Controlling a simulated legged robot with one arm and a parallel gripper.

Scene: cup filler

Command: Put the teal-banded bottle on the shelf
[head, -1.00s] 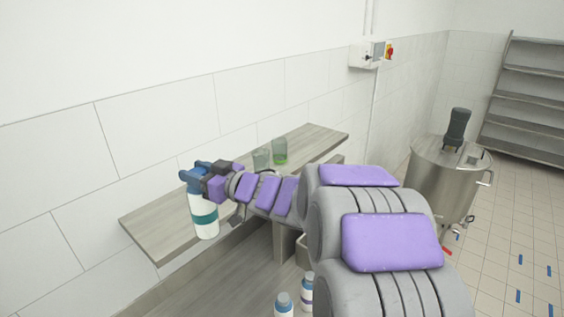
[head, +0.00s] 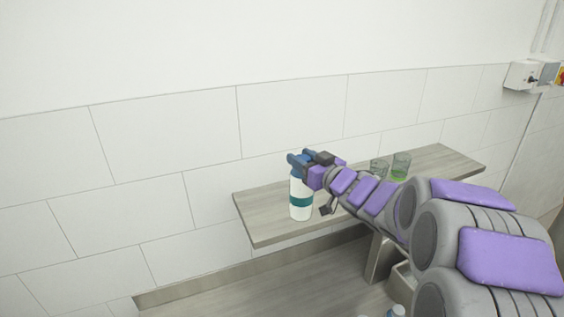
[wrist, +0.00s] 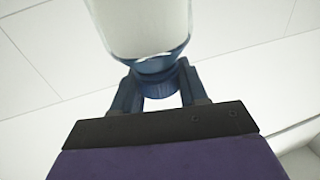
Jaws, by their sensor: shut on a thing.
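The teal-banded bottle (head: 301,198) is white with a teal band and a blue cap, and it looks upright in the head view. My gripper (head: 300,160) is shut on its blue top. The wrist view shows the bottle (wrist: 143,25) close up between the fingers of my gripper (wrist: 155,92). The wooden shelf (head: 262,222) is on the wall, and the bottle appears in front of or over its left part. I cannot tell whether the bottle's base touches the shelf.
Two glasses (head: 400,167) stand on the shelf to the right, behind my arm. A lower wooden surface (head: 255,297) lies below, with a blue-capped bottle (head: 396,311) at the bottom edge. A switch box (head: 524,75) is on the wall at right. The shelf's left end is clear.

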